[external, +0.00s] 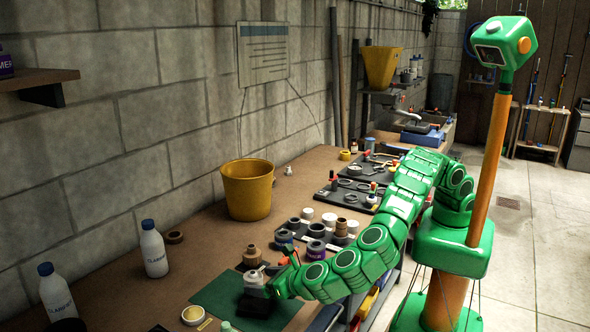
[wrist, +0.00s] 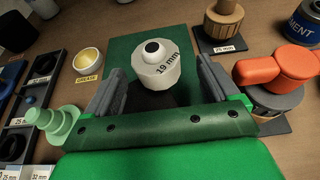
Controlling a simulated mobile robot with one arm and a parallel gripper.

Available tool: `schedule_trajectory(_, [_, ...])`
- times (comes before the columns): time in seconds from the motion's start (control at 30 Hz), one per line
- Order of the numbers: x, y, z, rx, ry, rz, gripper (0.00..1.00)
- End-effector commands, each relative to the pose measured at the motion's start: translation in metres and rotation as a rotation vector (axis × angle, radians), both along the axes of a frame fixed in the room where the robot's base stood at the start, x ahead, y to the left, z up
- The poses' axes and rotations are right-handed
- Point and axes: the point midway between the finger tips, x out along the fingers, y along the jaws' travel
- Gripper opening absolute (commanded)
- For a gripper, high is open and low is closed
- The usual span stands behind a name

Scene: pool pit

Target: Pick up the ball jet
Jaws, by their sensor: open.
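The ball jet is a white faceted fitting (wrist: 157,72) with a dark round hole on top and "19 mm" on its side. In the external view, the white fitting (external: 253,278) shows at my gripper's end, partly hidden. My gripper (wrist: 159,88) is open, with one grey finger to the left and one to the right of the fitting's lower part. Whether the fingers touch it, I cannot tell. The fitting's base is in shadow between them.
A grease tub (wrist: 88,62) and pale green stepped fitting (wrist: 58,120) lie left. A tan fitting (wrist: 224,18) and red-handled part (wrist: 272,70) stand right. A yellow bucket (external: 248,190) and white bottles (external: 153,250) stand on the bench. The mat's front left is clear.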

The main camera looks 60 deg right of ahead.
Motion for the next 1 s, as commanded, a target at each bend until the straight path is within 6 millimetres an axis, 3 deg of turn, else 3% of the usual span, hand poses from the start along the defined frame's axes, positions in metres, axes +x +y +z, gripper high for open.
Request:
schedule_trajectory(0.3, [0.030,0.004,-0.017,0.000,0.002,0.001,0.88])
schedule_trajectory(0.63, [0.034,0.003,-0.018,0.000,0.001,0.001,0.88])
schedule_trajectory(1.0, [0.034,0.003,-0.018,0.001,0.001,0.001,0.31])
